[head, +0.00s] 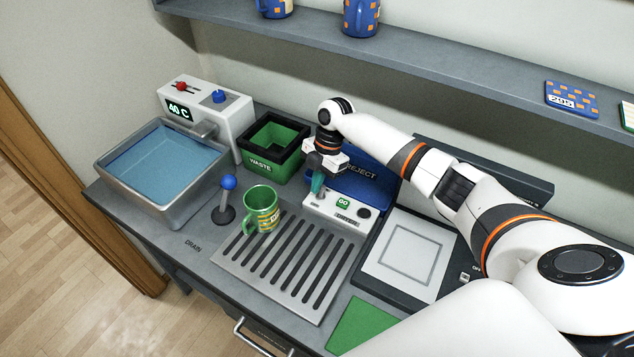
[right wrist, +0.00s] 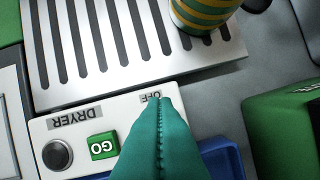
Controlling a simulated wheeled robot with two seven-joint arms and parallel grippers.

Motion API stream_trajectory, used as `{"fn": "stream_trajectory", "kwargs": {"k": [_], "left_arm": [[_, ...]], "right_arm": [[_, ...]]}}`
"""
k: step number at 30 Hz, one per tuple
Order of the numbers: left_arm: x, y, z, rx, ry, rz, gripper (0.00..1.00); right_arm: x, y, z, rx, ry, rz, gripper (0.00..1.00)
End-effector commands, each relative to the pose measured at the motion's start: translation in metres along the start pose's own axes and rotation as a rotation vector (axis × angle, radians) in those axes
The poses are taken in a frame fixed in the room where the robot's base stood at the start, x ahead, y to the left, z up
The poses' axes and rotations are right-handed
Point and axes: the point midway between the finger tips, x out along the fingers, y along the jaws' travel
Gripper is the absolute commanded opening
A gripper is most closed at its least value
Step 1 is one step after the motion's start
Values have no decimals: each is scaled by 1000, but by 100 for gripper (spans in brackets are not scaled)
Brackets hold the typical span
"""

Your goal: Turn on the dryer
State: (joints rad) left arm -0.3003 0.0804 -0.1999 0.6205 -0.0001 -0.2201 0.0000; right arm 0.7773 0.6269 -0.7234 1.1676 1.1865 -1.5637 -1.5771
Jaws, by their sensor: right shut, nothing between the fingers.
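The white dryer panel (head: 325,208) sits behind the slotted metal plate; its DRYER label shows in the right wrist view (right wrist: 75,118). It has a green GO button (head: 343,203), also in the right wrist view (right wrist: 103,145), and a dark round knob (head: 363,213), also there (right wrist: 57,154). My right gripper (head: 318,190) is shut and empty, its teal fingers pointing down over the panel's left end. In the right wrist view the fingertips (right wrist: 158,100) cover part of an OFF label. What lies under them is hidden, and contact cannot be told. My left gripper is out of view.
A green and yellow mug (head: 262,212) stands at the back left of the slotted plate (head: 318,308). A shelf (head: 440,68) runs above.

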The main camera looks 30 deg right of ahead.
Motion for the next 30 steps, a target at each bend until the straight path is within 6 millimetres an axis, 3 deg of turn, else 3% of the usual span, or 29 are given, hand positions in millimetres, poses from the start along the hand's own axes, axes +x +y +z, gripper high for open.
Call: {"fn": "stream_trajectory", "kwargs": {"k": [14, 23, 25, 30], "left_arm": [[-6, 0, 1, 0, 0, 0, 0], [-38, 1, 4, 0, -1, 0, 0], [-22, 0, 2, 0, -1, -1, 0], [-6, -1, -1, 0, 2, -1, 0]], "right_arm": [[-5, 0, 4, 0, 0, 0, 0], [-10, -6, 46, 2, -3, 0, 0], [-15, -8, 35, 8, 2, -8, 0], [-48, -10, 23, 7, 2, -7, 0]]}}
